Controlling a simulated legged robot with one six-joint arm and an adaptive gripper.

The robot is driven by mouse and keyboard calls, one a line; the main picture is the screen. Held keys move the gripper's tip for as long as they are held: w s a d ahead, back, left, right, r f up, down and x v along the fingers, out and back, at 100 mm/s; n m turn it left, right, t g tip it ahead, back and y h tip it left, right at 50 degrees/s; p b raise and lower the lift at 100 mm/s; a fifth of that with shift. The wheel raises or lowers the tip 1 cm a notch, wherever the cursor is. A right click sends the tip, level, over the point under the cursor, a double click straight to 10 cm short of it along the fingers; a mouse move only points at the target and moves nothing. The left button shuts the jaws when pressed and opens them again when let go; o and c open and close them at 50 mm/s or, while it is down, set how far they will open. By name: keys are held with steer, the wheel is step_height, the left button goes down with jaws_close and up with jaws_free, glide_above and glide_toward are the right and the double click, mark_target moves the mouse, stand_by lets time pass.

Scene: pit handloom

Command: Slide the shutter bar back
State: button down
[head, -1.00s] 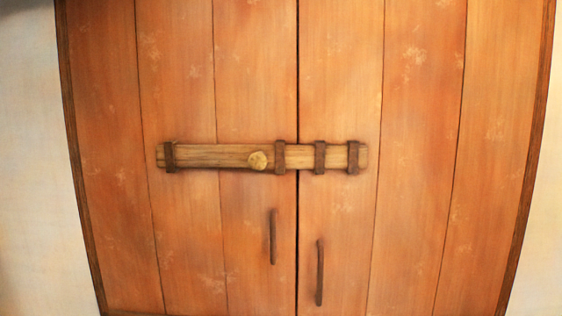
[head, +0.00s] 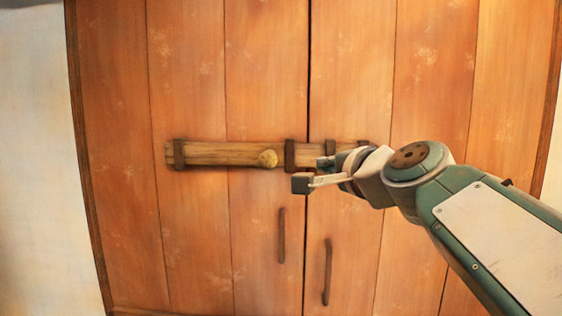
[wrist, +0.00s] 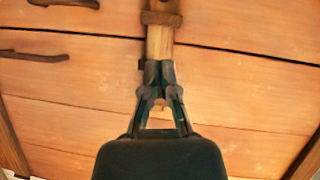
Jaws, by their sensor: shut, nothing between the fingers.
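The shutter bar (head: 220,154) is a pale wooden bar lying level across both door leaves, over the middle seam. A round light-wood knob (head: 267,158) stands out from it left of the seam. Dark brackets hold the bar, one at its left end (head: 178,154) and one just left of the seam (head: 290,155). My gripper (head: 312,174) is shut and empty, in front of the bar right of the knob. In the wrist view the shut fingers (wrist: 159,70) overlap the bar (wrist: 160,42); I cannot tell whether they touch it.
Two dark vertical handles, left (head: 281,235) and right (head: 327,271), stick out below the bar. The wooden doors (head: 115,220) are otherwise flat. A pale wall (head: 35,180) lies left of the dark door frame. The space before the left leaf is clear.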

glide_toward(283, 161)
steer(key=w, duration=0.1)
steer(key=shift+w+a+r, duration=0.1)
steer(key=shift+w+a, duration=0.1)
steer(key=shift+a, duration=0.45)
steer(key=shift+w+a+r, duration=0.1)
steer(key=shift+w+a, duration=0.05)
steer(key=shift+a, duration=0.5)
steer(key=shift+w+a, duration=0.2)
steer(key=shift+a, duration=0.45)
steer(key=shift+d, duration=0.15)
